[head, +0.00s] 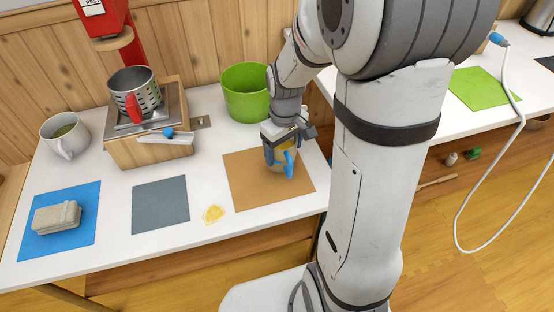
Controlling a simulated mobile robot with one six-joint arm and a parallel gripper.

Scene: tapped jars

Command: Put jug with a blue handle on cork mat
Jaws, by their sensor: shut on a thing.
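The jug with a blue handle (288,165) is at the back right part of the cork mat (245,194). My gripper (284,145) is above it, pointing down, and is shut on the jug near its top. The blue handle faces the front. The gripper hides much of the jug's upper part. The jug's base appears over the mat, but I cannot tell whether it touches the mat.
A green pot (245,92) stands behind the mat. A grey mat (160,206), a yellow lemon piece (213,214) and a blue mat (83,246) with a beige block (57,218) lie left. A wooden stand (150,150) holds a metal strainer (134,92). A white jug (64,137) stands far left.

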